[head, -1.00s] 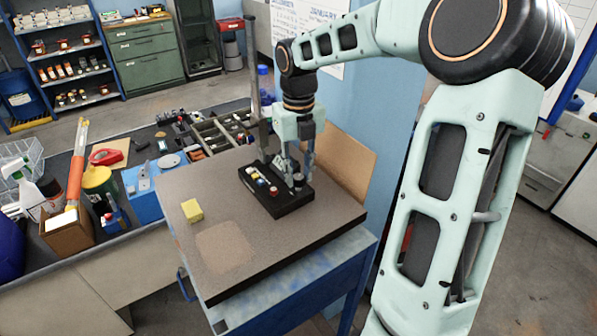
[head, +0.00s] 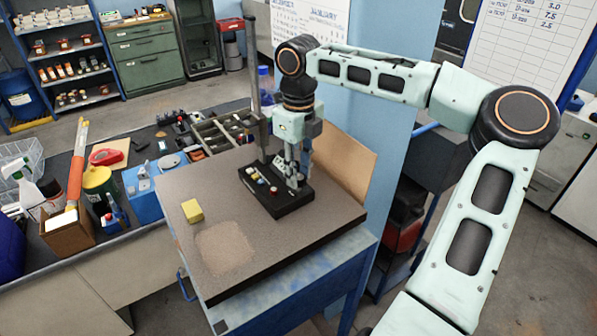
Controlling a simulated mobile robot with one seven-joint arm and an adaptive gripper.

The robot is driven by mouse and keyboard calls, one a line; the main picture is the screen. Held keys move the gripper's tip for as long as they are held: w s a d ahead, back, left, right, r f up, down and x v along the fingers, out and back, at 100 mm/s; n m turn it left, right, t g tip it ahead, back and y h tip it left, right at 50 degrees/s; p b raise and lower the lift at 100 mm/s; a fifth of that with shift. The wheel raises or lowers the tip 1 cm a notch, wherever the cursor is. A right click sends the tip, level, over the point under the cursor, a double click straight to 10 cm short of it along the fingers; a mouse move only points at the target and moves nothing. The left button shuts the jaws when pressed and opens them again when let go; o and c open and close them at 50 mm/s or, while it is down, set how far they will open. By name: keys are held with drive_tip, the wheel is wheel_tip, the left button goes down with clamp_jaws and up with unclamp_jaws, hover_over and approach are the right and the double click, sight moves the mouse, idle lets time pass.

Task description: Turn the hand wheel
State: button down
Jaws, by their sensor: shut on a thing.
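A black fixture (head: 283,208) lies on the brown bench top, with several small coloured and metallic parts (head: 262,181) in a row on it. My gripper (head: 294,182) points down at the fixture's right end. It is shut on a small part there, mostly hidden by the fingers. I cannot make out a clear wheel shape, so I cannot tell whether this part is the hand wheel. A grey upright post (head: 252,65) stands just behind and left of my gripper.
The brown bench top (head: 285,243) has a yellow block (head: 192,210) at its left and free room in front. A tan board (head: 345,168) stands upright at its right edge. A cluttered dark counter with a blue box (head: 147,206) adjoins on the left.

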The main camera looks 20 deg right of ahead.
sight(299, 177)
drive_tip(key=shift+n, duration=0.7)
idle(0.3)
drive_tip(key=c, duration=1.6)
unclamp_jaws()
wheel_tip(299, 177, up, 7)
drive_tip(key=shift+r, duration=0.2)
